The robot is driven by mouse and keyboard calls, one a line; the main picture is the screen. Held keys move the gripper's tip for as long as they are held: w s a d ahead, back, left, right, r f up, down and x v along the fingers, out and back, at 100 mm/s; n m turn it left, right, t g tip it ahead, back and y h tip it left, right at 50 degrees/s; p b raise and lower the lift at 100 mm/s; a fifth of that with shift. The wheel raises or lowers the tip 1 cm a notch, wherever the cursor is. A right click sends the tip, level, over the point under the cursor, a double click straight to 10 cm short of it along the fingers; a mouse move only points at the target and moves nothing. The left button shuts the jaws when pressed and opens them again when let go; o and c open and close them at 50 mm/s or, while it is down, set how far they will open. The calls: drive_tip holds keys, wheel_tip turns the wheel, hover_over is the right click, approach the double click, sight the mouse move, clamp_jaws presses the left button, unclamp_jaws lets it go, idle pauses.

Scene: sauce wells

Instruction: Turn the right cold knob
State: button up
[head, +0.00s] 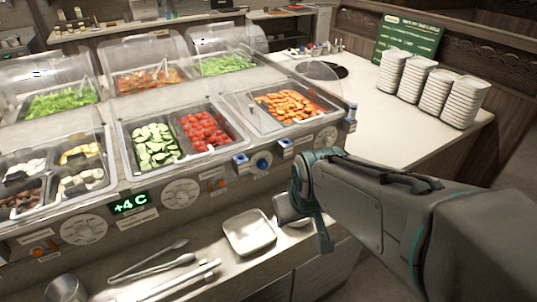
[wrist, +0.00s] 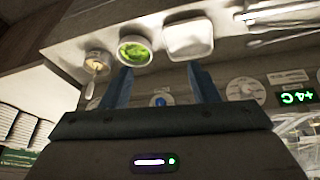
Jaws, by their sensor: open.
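A round blue knob (head: 263,162) is on the counter's front panel, right of the middle dial, with small blue-and-white blocks on either side. In the wrist view, which is upside down, the blue knob (wrist: 160,100) shows between my gripper's two fingers. My gripper (wrist: 160,70) is open and empty, fingers spread on either side of the knob in that view. I see no contact, and cannot tell the distance. In the head view my arm covers the area right of the knob, and the fingers cannot be made out clearly.
A white tray (head: 250,232) and metal tongs (head: 150,270) lie on the ledge below the panel. The wrist view also shows a green-filled bowl (wrist: 134,50) and a small cup (wrist: 97,62) there. Plate stacks (head: 428,85) stand on the right counter. A green display (head: 130,203) reads +4 C.

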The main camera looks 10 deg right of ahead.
drive_tip(key=w+f+n+t+p, duration=0.4)
drive_tip(key=w+f+n+t, duration=0.1)
drive_tip(key=w, duration=0.4)
drive_tip(key=w+f+n+t+y+p, duration=0.1)
drive_tip(key=w+f+n+t+p, duration=0.3)
drive_tip(key=w, duration=0.5)
wheel_tip(320, 180, down, 2)
drive_tip(key=shift+w+d+f+n+t, duration=0.1)
drive_tip(key=shift+w+d+n+t, duration=0.15)
drive_tip(key=shift+n+t, duration=0.8)
drive_tip(key=b+x, duration=0.2)
drive_tip(key=b, duration=0.4)
drive_tip(key=shift+a+f, duration=0.1)
drive_tip(key=b, duration=0.4)
drive_tip(key=shift+w+f+b, duration=0.1)
drive_tip(key=shift+w+b, duration=0.15)
drive_tip(key=shift+b, duration=0.05)
